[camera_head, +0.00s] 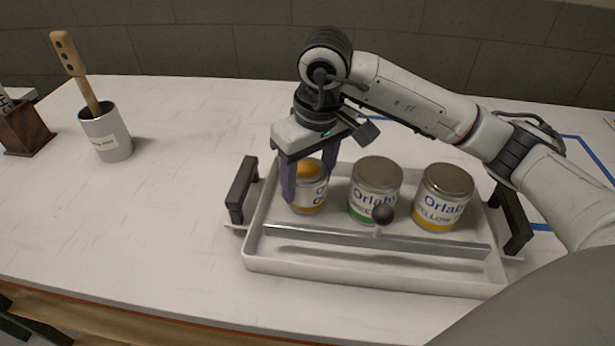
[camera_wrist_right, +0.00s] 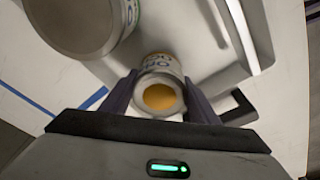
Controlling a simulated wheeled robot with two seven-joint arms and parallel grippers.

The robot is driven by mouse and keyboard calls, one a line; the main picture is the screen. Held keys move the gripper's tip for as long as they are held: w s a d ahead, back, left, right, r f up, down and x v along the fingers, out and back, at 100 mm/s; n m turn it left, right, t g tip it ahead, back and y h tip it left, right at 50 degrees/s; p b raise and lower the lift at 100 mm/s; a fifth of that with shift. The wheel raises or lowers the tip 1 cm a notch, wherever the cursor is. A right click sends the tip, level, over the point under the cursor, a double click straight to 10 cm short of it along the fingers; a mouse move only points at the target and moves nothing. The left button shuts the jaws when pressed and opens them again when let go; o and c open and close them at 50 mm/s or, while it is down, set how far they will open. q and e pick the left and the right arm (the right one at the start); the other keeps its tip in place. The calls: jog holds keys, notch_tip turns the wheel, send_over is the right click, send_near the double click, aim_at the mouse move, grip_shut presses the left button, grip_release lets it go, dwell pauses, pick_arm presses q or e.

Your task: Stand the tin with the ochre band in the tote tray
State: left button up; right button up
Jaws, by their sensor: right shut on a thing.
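The tin with the ochre band (camera_head: 308,196) is upright inside the left end of the white tote tray (camera_head: 370,265). My right gripper (camera_head: 310,178) comes down from above with one finger on each side of the tin, shut on it. In the right wrist view the tin (camera_wrist_right: 160,93) shows its ochre top between the fingers (camera_wrist_right: 160,98). I cannot tell whether its base touches the tray floor. My left gripper is not in view.
A green-banded tin (camera_head: 375,185) and a yellow-banded tin (camera_head: 443,195) stand to the right in the tray. Dark handles (camera_head: 242,190) rise at both ends. A tool cup (camera_head: 106,135) stands far left; the table between is clear.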

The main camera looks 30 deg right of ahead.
jog(key=shift+f, duration=0.25)
jog(key=o, duration=1.3)
jog(key=shift+c, duration=0.2)
jog(key=shift+r, duration=0.15)
jog(key=shift+r, duration=0.25)
jog(key=r, duration=0.3)
jog(key=s+r, duration=0.1)
jog(key=r, duration=0.7)
jog(key=shift+s+d+r, duration=0.1)
jog(key=shift+s+r, duration=0.15)
jog(key=shift+s, duration=0.1)
